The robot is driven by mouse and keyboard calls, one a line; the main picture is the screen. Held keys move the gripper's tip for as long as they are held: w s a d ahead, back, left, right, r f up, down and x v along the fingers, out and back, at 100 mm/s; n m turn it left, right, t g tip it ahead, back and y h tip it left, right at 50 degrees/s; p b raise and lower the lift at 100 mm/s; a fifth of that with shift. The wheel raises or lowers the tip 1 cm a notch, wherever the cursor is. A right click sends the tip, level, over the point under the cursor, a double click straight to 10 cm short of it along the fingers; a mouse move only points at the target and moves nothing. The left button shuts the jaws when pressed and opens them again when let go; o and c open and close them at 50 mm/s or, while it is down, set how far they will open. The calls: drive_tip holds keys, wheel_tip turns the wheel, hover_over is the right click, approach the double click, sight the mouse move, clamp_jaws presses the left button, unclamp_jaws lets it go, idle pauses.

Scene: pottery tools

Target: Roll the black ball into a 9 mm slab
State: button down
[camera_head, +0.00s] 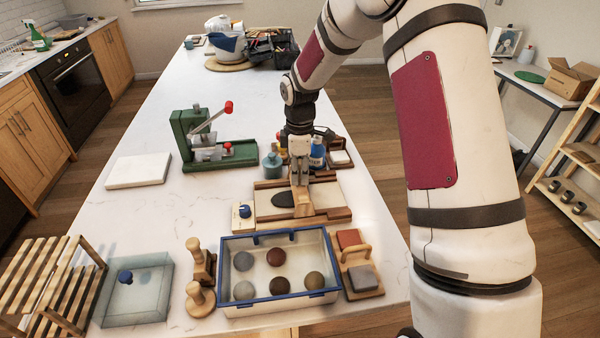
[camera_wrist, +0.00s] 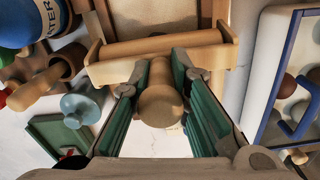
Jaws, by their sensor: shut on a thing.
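The black clay (camera_head: 282,199) is a flattened dark oval on the pale bed of a wooden roller board (camera_head: 327,214). A wooden roller (camera_wrist: 160,47) lies across the board, just right of the clay in the head view. My gripper (camera_head: 299,180) is over the board, pointing down, with its fingers shut on the roller's rounded wooden handle (camera_wrist: 160,106). In the wrist view my gripper (camera_wrist: 161,88) has a finger on each side of this handle. The clay does not show clearly in the wrist view, and its thickness cannot be told.
A small box with a blue knob (camera_head: 243,212) adjoins the board's left side. A blue-rimmed tray (camera_head: 279,302) with several clay balls stands in front. A green lever press (camera_head: 190,140), a teal jar (camera_head: 272,165) and a blue bottle (camera_head: 317,153) stand behind.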

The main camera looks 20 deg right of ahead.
drive_tip(key=shift+w+a, duration=0.3)
drive_tip(key=shift+a, duration=0.45)
drive_tip(key=shift+a, duration=0.1)
drive_tip(key=shift+a+f, duration=0.25)
drive_tip(key=shift+a, duration=0.45)
drive_tip(key=shift+s, duration=0.1)
wheel_tip(320, 180, up, 7)
drive_tip(key=shift+f+p, duration=0.15)
drive_tip(key=shift+p, duration=0.2)
